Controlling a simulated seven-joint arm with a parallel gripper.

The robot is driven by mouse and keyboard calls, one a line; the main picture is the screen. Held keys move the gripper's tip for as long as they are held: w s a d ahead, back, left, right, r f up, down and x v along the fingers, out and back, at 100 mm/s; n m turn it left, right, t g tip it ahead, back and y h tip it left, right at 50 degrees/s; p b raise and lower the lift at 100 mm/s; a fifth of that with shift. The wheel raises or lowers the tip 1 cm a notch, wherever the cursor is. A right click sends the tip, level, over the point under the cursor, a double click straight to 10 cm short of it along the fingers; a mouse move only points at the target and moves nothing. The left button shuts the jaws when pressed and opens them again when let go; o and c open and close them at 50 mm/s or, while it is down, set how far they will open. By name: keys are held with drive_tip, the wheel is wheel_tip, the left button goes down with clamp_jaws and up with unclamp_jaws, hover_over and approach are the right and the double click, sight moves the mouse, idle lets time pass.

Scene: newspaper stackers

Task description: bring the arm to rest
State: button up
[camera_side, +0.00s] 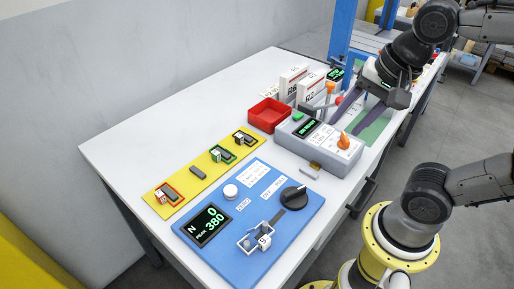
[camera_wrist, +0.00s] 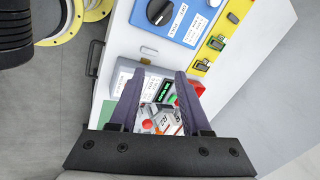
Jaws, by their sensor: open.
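My gripper (camera_side: 362,126) is in the upper right of the side view, above the right edge of the white table (camera_side: 130,150). Its two dark purple fingers are spread and point down. In the wrist view my gripper (camera_wrist: 160,75) is open, with nothing held between the fingers. Beyond the fingers lies a grey box (camera_side: 318,145) with a green-lit display, an orange knob (camera_side: 344,141) and a green button. The fingers hide part of this box in the wrist view, and I cannot tell how far above it they are.
A blue panel (camera_side: 262,232) with a display and black knob lies at the front. A yellow strip (camera_side: 207,178) with small parts lies left of it. A red tray (camera_side: 268,114) and upright white labelled blocks (camera_side: 293,82) stand near the grey box. The table's far left is clear.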

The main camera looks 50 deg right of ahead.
drive_tip(key=shift+s+d+f+n+t, duration=0.15)
drive_tip(key=shift+s+f+n+t, duration=0.15)
drive_tip(key=shift+n, duration=2.05)
drive_tip(key=shift+s+d+f+n+t, duration=0.15)
drive_tip(key=shift+s+n, duration=0.25)
drive_tip(key=shift+n, duration=1.9)
drive_tip(key=shift+s+d+f+n+t, duration=0.15)
drive_tip(key=shift+s+f+n, duration=0.2)
drive_tip(key=shift+n, duration=2)
drive_tip(key=shift+r, duration=0.1)
